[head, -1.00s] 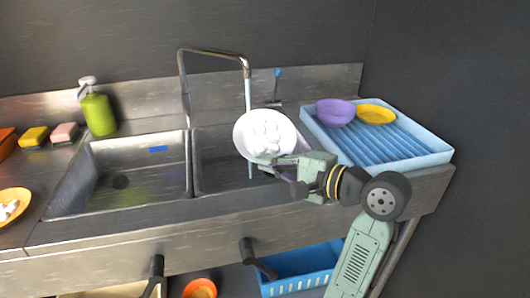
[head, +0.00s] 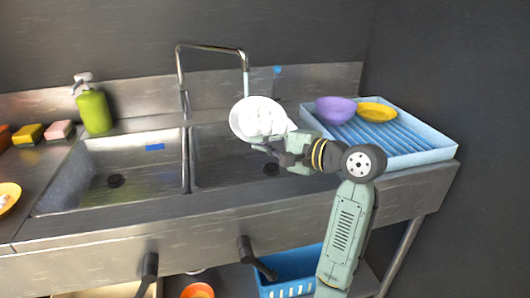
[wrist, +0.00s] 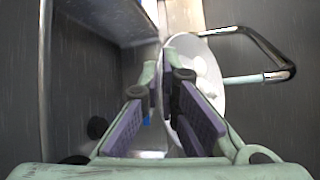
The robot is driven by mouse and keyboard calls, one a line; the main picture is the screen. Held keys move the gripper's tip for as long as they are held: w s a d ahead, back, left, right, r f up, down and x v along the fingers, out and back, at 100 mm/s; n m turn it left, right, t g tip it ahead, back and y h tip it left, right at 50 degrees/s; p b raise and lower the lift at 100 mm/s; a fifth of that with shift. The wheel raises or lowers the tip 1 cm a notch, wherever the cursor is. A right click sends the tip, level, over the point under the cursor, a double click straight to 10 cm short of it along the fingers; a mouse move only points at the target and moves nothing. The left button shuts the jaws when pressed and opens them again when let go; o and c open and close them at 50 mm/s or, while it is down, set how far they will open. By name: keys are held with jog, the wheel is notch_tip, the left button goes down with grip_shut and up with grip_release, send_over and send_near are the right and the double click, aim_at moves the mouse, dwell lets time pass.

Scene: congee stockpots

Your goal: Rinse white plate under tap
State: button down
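The white plate (head: 245,120) is tilted over the right sink basin, with pale white lumps on its face. It also shows in the wrist view (wrist: 208,75). My gripper (head: 270,146) is shut on the plate's lower right rim; in the wrist view the plate's edge sits between the two finger pads (wrist: 172,82). The tap (head: 212,48) arches over the basin. A pale blue water stream (head: 246,84) falls from its spout and meets the plate's upper part. I see no stream below the plate.
A blue drying rack (head: 430,152) with a purple bowl (head: 335,111) and a yellow plate (head: 377,112) stands right of the sink. A green soap bottle (head: 95,112) and sponges (head: 59,129) stand behind left.

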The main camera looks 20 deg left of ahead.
aim_at(258, 122)
jog(key=shift+w+a+f+b, duration=0.25)
jog(key=shift+w+a+b, duration=0.15)
jog(key=shift+w, duration=0.35)
jog(key=shift+w+a+r+p, duration=0.15)
jog(key=shift+w+a+p, duration=0.1)
jog(key=shift+w+p, duration=0.2)
jog(key=shift+w+a+f+p, duration=0.2)
jog(key=shift+w+a+p, duration=0.15)
jog(key=shift+w, duration=0.3)
jog(key=shift+w+a+f+p, duration=0.2)
jog(key=shift+w+a, duration=0.2)
jog(key=shift+w, duration=0.25)
jog(key=shift+d, duration=0.1)
jog(key=shift+w+d+p, duration=0.3)
jog(key=shift+d+p, duration=0.15)
jog(key=shift+p, duration=0.05)
jog(key=shift+a, duration=0.1)
jog(key=shift+s+a+p, duration=0.3)
jog(key=shift+a+p, duration=0.1)
jog(key=shift+a, duration=0.05)
jog(key=shift+s, duration=0.1)
